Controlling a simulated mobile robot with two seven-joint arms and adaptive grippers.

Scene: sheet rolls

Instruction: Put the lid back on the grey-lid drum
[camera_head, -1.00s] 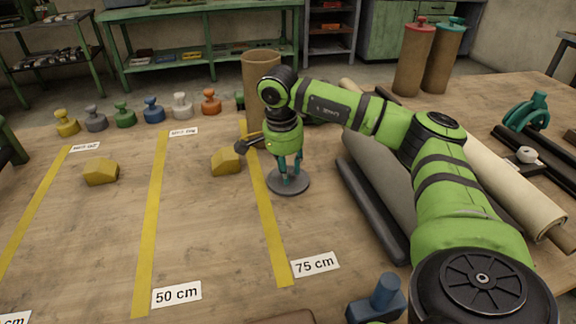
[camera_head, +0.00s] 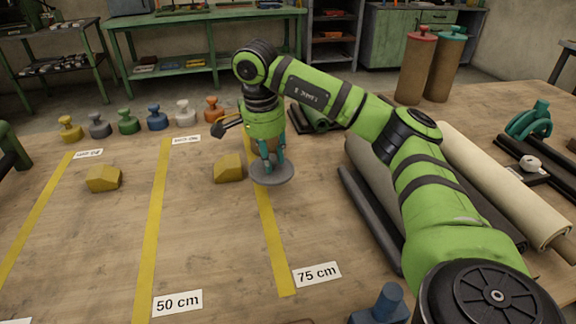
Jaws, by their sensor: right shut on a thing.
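My right gripper (camera_head: 267,160) is shut on the grey lid (camera_head: 271,174), a flat round disc held level at its fingertips. The lid is close to the yellow 75 cm line; I cannot tell its exact height above the table. The open tan drum is behind my right forearm and gripper, almost wholly hidden now. Its open top showed in the earlier frame. My left gripper is not in view.
Capped drums, red-lid (camera_head: 416,65) and teal-lid (camera_head: 446,62), stand at the back right. Several coloured knobbed weights line the back left. A yellow block (camera_head: 228,168) is left of the lid. Rolls (camera_head: 505,185) lie on the right.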

